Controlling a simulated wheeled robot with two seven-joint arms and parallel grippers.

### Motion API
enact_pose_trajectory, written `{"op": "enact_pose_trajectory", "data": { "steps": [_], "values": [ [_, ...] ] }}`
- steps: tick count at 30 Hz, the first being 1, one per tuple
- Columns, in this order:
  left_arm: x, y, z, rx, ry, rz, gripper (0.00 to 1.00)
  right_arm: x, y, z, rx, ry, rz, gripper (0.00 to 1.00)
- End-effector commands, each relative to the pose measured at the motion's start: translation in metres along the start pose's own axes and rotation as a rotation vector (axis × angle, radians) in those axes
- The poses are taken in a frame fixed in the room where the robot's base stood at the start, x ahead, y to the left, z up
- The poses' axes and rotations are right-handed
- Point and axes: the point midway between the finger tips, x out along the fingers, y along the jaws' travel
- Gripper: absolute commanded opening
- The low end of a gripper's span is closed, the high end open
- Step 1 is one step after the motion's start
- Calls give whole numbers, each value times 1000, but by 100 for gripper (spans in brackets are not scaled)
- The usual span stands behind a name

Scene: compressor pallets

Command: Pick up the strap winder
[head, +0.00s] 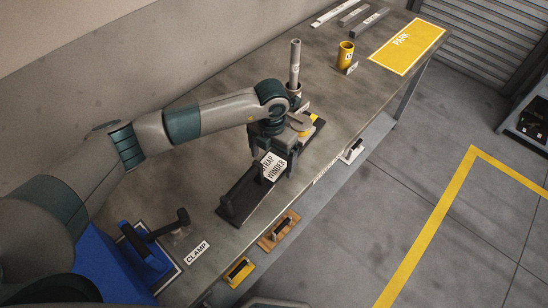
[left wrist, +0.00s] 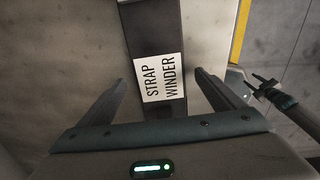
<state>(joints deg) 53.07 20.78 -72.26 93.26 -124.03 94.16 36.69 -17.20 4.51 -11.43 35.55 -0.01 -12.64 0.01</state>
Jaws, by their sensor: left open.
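The strap winder (head: 236,200) is a long dark bar lying along the front part of the bench, with a white STRAP WINDER label (head: 272,166) on it. A grey round part with yellow (head: 300,122) shows toward its far end. My left gripper (head: 274,172) is over the bar at the label, pointing down, open. In the left wrist view the dark bar (left wrist: 154,35) runs between the two open fingers (left wrist: 160,88), with a gap on each side. What looks like my right arm and gripper (left wrist: 266,86) shows small at the right edge there; its jaws are unclear.
A grey upright tube (head: 295,62) and a yellow cup (head: 345,54) stand beyond the gripper. A yellow PARK mat (head: 407,46) is at the far end. Several handled tools sit below the front edge.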

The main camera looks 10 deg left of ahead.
Motion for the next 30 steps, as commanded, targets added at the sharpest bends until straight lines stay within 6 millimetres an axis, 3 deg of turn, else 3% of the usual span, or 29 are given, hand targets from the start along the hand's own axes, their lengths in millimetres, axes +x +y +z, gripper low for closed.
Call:
{"op": "enact_pose_trajectory", "data": {
  "steps": [5,18,28,30],
  "values": [
    [10,0,0,1,0,0,88,-4,0,0,0,1,0,40],
    [10,0,0,1,0,0,86,-3,0,0,0,1,0,40],
    [10,0,0,0,-1,0,7,-3,0,0,-1,0,0,40],
    [8,0,1,0,-4,0,7,-4,1,0,-1,0,0,40]
  ]
}}
